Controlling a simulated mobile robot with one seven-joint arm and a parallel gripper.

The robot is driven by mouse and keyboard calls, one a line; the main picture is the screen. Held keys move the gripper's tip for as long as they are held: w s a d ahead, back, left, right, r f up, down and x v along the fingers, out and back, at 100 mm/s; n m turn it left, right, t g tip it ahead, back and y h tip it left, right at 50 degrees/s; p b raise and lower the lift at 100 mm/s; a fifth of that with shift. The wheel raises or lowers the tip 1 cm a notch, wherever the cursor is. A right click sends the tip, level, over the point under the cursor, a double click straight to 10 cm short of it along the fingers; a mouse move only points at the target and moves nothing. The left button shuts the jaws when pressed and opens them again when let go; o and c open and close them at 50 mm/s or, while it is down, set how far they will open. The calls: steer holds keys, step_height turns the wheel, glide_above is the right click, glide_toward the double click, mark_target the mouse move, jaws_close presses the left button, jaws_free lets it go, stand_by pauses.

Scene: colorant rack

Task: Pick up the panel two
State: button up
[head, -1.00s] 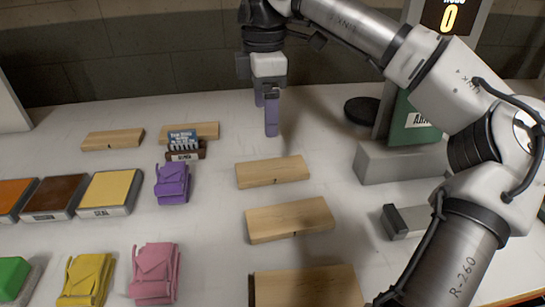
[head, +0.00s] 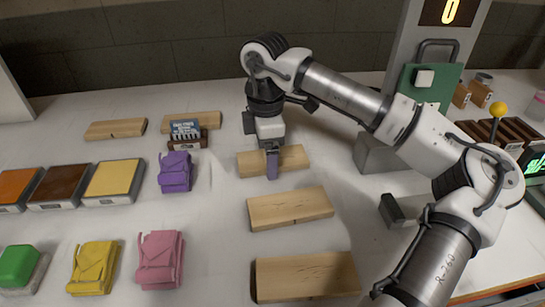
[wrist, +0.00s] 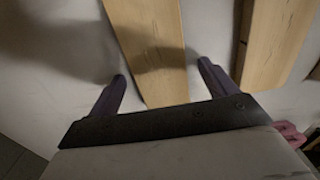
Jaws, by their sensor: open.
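Several plain wooden panels lie flat on the white table; no number shows on them, so I cannot tell which is panel two. In the head view, three form a column at centre: a far one (head: 295,158), a middle one (head: 290,208) and a near one (head: 306,276). My gripper (head: 272,168) points down over the far panel and hides part of it. In the wrist view my gripper (wrist: 162,70) is open, its purple fingers on either side of a panel's end (wrist: 150,45). Another panel (wrist: 272,40) lies to the right. Contact cannot be told.
Two more panels (head: 116,129) lie at the back left, near a small card holder (head: 186,132). Purple (head: 174,172), pink (head: 160,260) and yellow (head: 94,267) pouches and coloured blocks (head: 115,180) fill the left. A grey block (head: 378,155) stands right of the far panel.

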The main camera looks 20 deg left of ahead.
steer(key=shift+f, duration=0.25)
steer(key=c, duration=1.1)
steer(key=shift+c, duration=0.2)
steer(key=shift+r, duration=0.15)
